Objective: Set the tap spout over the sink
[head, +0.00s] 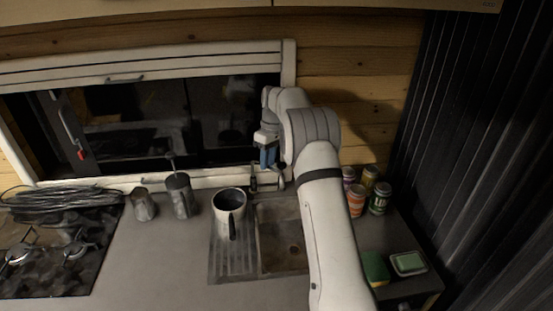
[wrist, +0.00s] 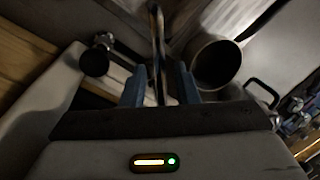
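The sink basin (head: 280,243) is set in the worktop below the window, partly hidden by my arm. My gripper (head: 268,160) is low behind the basin, near the window sill. A small piece of metal, likely the tap (head: 279,181), shows below the gripper; most of it is hidden. In the wrist view, a slim metal bar, likely the tap spout (wrist: 157,40), runs between the two blue fingers of my gripper (wrist: 160,88). Gaps show beside the bar, so the fingers look open around it. Where the spout's end points is unclear.
A dark-handled mug (head: 230,200) stands on the drainer left of the basin, and a round vessel (wrist: 216,65) is close to my right finger. Several jars (head: 356,200), a sponge (head: 375,267) and a soap dish (head: 409,263) are right of my arm.

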